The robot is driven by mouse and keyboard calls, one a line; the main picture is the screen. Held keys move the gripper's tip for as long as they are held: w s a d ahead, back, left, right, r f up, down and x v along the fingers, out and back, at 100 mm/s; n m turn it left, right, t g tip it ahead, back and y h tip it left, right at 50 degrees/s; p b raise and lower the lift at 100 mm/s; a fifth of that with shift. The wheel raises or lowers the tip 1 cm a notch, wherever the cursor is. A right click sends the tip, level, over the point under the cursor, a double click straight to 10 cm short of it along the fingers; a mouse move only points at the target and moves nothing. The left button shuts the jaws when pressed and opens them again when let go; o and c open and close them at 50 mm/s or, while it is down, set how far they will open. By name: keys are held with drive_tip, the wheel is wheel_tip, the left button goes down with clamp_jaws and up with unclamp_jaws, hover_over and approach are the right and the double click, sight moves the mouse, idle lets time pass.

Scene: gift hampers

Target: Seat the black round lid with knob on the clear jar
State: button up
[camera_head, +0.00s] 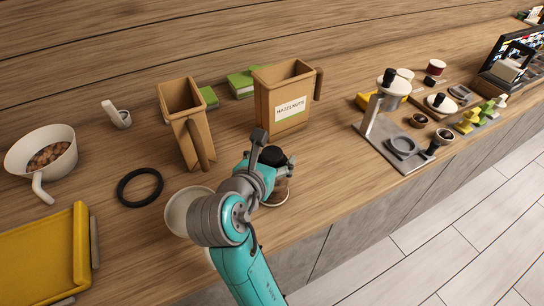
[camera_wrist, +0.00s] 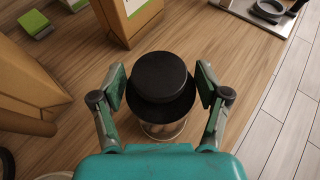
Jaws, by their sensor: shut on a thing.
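The black round lid with knob (camera_wrist: 160,76) is between the two fingers of my gripper (camera_wrist: 160,86), which is shut on it. In the head view the lid (camera_head: 272,156) shows as a dark shape by my gripper (camera_head: 267,163). The clear jar (camera_wrist: 164,131) is directly below the lid in the wrist view, mostly hidden by it. In the head view part of the jar (camera_head: 276,193) shows beside my arm, with something brown inside. I cannot tell whether the lid touches the jar's rim.
A box labelled hazelnuts (camera_head: 287,115) stands just behind the jar. An open brown container (camera_head: 181,98) and a black ring (camera_head: 140,187) are to the left. A pale bowl (camera_head: 183,207) sits beside my arm. A metal stand (camera_head: 394,150) is at the right; the wood between is clear.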

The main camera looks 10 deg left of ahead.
drive_tip(key=shift+f, duration=0.55)
idle(1.2)
drive_tip(key=o, duration=0.9)
drive_tip(key=v, duration=1.2)
drive_tip(key=shift+r, duration=0.1)
